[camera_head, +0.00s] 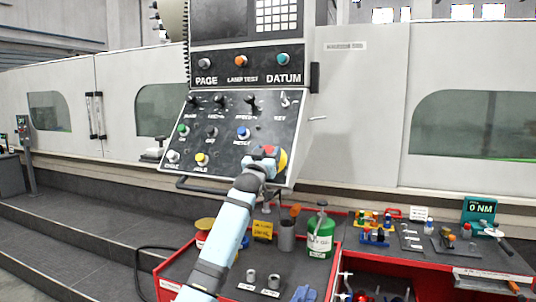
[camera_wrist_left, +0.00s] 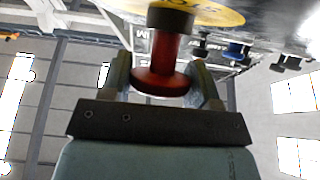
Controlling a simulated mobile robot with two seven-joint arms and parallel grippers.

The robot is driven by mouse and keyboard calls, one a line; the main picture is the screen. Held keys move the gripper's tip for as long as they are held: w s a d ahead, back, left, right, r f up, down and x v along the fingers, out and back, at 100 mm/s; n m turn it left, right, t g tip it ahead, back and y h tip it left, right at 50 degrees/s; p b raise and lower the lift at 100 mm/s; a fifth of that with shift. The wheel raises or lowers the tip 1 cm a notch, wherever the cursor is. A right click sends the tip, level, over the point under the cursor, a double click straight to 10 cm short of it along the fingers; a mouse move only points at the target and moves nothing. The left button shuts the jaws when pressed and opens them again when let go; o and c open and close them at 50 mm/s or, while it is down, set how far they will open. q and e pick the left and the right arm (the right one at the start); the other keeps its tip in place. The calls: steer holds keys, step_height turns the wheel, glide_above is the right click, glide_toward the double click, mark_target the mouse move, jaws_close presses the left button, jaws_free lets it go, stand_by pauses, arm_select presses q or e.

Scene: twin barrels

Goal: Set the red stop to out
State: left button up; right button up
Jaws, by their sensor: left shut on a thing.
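The red stop (camera_head: 268,150) is a red mushroom knob at the lower right of the sloping control panel (camera_head: 225,135). A yellow disc (camera_head: 283,160) sits behind it on the panel. My left gripper (camera_head: 263,163) reaches up from below and covers part of the stop. In the left wrist view the red stop (camera_wrist_left: 160,78) has a wide red head on a narrower stem, with a dark collar against the yellow disc (camera_wrist_left: 215,12). Its head lies between the two fingers of my left gripper (camera_wrist_left: 162,82), which is shut on it. My right gripper is not in view.
Nearby on the panel are a blue knob (camera_head: 243,133), a yellow knob (camera_head: 202,159) and a green knob (camera_head: 183,130). A dark handrail (camera_head: 200,186) runs under the panel. Below stands a red cart (camera_head: 180,276) with a green can (camera_head: 321,236) and several small items.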

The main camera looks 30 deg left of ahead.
arm_select(q)
steer(key=o, duration=1.2)
steer(key=shift+s, duration=0.1)
steer(key=shift+c, duration=0.2)
steer(key=shift+o, duration=0.6)
steer(key=shift+r, duration=0.1)
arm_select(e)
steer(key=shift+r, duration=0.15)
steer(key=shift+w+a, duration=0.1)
arm_select(q)
steer(key=shift+s+d+f, duration=0.15)
steer(key=shift+s+f, duration=0.1)
steer(key=shift+s, duration=0.05)
steer(key=b+v, duration=0.1)
steer(key=v, duration=1.2)
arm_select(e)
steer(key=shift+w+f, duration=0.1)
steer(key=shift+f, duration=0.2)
arm_select(q)
steer(key=shift+s, duration=0.1)
